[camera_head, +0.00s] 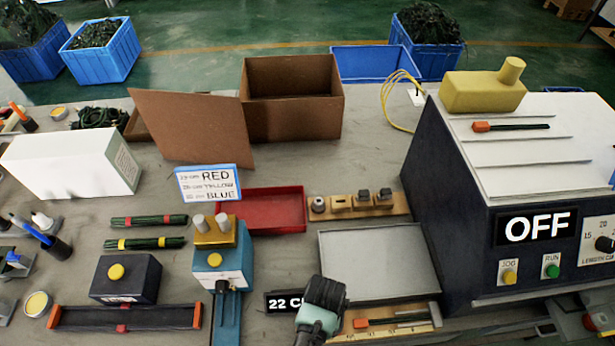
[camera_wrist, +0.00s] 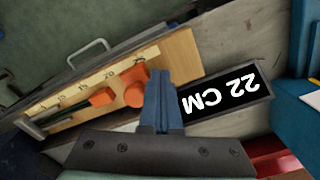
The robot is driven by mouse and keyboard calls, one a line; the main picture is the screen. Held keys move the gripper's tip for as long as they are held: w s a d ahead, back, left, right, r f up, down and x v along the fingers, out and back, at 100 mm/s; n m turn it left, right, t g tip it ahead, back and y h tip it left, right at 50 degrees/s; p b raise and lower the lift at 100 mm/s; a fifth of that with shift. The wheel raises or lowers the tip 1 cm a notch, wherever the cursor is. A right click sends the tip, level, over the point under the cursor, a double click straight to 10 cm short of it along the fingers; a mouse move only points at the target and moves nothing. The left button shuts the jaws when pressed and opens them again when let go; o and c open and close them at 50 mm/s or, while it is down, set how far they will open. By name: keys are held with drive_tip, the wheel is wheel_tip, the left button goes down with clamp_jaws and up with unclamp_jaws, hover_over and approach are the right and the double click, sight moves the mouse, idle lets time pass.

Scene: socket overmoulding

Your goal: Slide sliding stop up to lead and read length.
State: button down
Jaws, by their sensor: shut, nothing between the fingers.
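The wooden measuring board (camera_head: 352,333) lies at the front of the bench; its scale numbers show in the wrist view (camera_wrist: 181,58). A dark green lead with an orange end (camera_wrist: 101,97) lies along it. A larger orange block (camera_wrist: 135,86), apparently the sliding stop, sits right by that end; any gap is too small to tell. My gripper (camera_wrist: 163,84) is shut and empty, its blue fingertips beside the orange block; contact is unclear. In the head view my gripper hides the board's left part. A black display (camera_wrist: 222,97) reads 22 CM.
A teal press (camera_head: 222,265) stands left of the display. A grey tray (camera_head: 380,262) lies behind the board, and the dark machine marked OFF (camera_head: 450,205) rises at right. A red tray (camera_head: 275,210) and a sign with colour lengths (camera_head: 207,183) stand behind.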

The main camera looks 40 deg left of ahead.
drive_tip(key=shift+w+d, duration=1.2)
drive_tip(key=shift+w, duration=0.15)
drive_tip(key=shift+w, duration=0.15)
drive_tip(key=shift+r, duration=0.1)
idle(0.3)
drive_tip(key=shift+s+a+p, duration=0.3)
drive_tip(key=shift+s+a, duration=0.15)
drive_tip(key=shift+s, duration=0.2)
wheel_tip(320, 180, up, 7)
drive_tip(key=p, duration=0.7)
idle(0.3)
